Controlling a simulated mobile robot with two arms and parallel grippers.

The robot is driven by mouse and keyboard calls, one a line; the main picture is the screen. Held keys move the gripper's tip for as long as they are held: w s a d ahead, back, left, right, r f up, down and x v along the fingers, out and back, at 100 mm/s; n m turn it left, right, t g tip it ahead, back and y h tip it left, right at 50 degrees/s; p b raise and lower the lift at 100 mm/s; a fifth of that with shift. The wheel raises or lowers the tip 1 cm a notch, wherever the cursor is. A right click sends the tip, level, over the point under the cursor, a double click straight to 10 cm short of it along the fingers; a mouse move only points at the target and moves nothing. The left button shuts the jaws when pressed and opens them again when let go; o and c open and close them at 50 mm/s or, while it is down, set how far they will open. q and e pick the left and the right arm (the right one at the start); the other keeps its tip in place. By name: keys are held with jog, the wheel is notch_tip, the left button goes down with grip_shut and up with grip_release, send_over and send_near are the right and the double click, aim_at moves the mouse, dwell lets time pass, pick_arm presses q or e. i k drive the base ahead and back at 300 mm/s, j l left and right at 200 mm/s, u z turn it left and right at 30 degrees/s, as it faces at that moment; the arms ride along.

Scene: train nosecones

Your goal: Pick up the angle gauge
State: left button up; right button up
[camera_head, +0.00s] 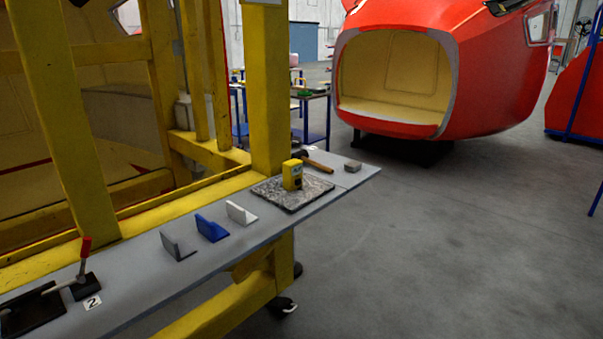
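A small yellow box-shaped device with a dark patch on its face (292,175), which looks like the angle gauge, stands upright on a speckled grey stone plate (318,193). The plate lies on the grey shelf (222,263) of the yellow frame. Three L-shaped angle pieces stand in a row left of the plate: grey (177,248), blue (212,230) and white (240,213). Neither of my grippers shows in the head view.
A hammer (318,164) and a small grey block (353,166) lie beyond the plate. A red-handled clamp (82,270) is at the near left. Yellow posts (266,90) rise behind the shelf. The floor (440,250) at right is clear; red nosecones stand further back.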

aim_at(292, 170)
jog(key=i+l, duration=0.2)
jog(key=i, duration=0.25)
jog(key=i+l+u, duration=0.15)
jog(key=u, duration=0.35)
jog(key=i+l+u, duration=0.1)
jog(key=u, duration=0.4)
